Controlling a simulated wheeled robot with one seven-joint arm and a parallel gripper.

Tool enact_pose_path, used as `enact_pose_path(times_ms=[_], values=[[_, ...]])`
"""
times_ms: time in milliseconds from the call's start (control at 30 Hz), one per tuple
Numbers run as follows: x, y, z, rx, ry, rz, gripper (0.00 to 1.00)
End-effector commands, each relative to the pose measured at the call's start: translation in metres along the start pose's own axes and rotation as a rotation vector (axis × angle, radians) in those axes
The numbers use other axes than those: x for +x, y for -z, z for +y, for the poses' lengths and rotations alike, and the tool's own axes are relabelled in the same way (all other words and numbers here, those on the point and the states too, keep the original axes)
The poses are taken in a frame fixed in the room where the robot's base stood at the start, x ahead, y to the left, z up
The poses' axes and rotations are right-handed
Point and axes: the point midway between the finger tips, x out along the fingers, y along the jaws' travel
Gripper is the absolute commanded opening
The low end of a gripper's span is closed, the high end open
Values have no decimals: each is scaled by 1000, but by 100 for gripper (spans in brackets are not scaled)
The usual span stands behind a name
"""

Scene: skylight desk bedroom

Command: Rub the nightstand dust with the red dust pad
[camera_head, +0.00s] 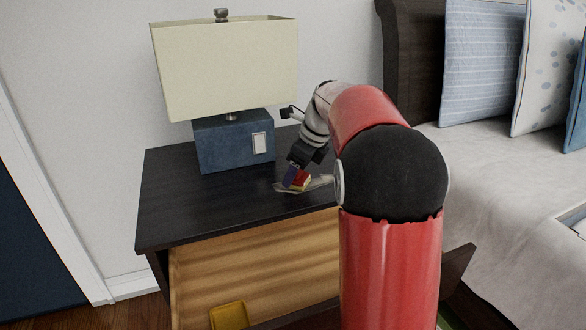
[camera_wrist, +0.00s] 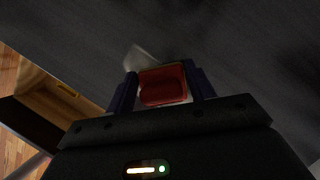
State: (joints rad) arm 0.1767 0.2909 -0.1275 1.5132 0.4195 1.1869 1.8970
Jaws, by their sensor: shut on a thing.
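The nightstand (camera_head: 165,210) has a dark wood top. A pale grey dust patch (camera_head: 283,188) lies on it near the front edge, and part of it also shows in the wrist view (camera_wrist: 139,58). My gripper (camera_head: 295,178) points down at the patch, with its dark fingers shut on the red dust pad (camera_head: 302,179). In the wrist view, the pad (camera_wrist: 163,87) sits between the two fingers. The pad is at or just above the dust; I cannot tell if it touches. My gripper and the pad hide part of the patch.
A lamp with a cream shade (camera_head: 225,68) and blue base (camera_head: 220,147) stands at the back of the nightstand. The front drawer is open, with a yellow item (camera_head: 229,316) inside. The bed (camera_head: 490,185) is at the right. The top's left part is clear.

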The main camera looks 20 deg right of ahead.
Motion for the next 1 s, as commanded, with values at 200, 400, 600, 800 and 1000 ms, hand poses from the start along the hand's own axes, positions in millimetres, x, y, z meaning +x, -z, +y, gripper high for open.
enact_pose_path(times_ms=[200, 400, 600, 800, 1000], values=[[0, 8, 7, 2, -6, 6, 36], [-6, 20, 20, 2, -7, 7, 36], [-9, 27, 28, 2, -7, 7, 36], [-9, 24, 32, 1, -8, 7, 36], [-7, 12, 43, -2, -6, 5, 36]])
